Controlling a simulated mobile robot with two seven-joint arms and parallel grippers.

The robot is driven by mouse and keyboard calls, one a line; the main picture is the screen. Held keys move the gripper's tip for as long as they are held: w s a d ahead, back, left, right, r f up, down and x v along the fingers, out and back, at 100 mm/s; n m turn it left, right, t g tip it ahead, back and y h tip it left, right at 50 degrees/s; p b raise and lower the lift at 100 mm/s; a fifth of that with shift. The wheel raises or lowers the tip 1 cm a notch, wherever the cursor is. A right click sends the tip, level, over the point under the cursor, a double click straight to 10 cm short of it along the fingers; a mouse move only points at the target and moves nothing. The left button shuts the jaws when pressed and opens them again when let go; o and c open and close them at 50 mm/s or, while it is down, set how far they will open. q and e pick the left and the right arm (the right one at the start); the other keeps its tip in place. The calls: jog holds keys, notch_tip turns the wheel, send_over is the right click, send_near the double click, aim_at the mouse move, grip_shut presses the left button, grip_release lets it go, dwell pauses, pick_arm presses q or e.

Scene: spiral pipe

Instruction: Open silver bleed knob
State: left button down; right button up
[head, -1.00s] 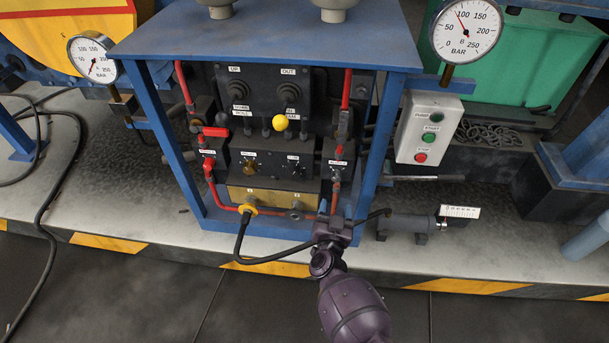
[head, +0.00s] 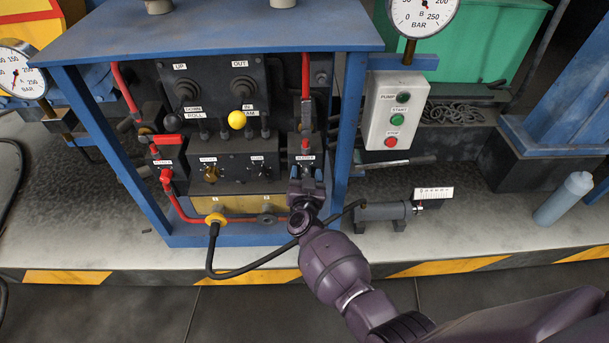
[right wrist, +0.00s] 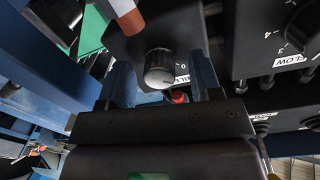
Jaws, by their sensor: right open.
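The silver knob (right wrist: 160,68) has a ridged rim and sits on a dark block in the right wrist view. It lies between the two blue-grey fingers of my right gripper (right wrist: 161,84), which are spread apart around it. I cannot tell whether they touch it. In the head view my right gripper (head: 306,182) is in front of the lower right of the control panel, just below a small white label (head: 304,158). There the gripper hides the knob. My left gripper is not in view.
A blue frame (head: 352,120) post stands right of the gripper. Red pipes (head: 305,75) run above it, and a black hose (head: 250,265) hangs below left. A grey cylinder (head: 380,211) with a white scale is at right.

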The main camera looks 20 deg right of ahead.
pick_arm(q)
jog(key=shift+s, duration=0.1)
pick_arm(e)
jog(key=shift+w, duration=0.1)
jog(key=c, duration=0.9)
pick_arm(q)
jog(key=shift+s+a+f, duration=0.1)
pick_arm(e)
jog(key=shift+c, duration=0.2)
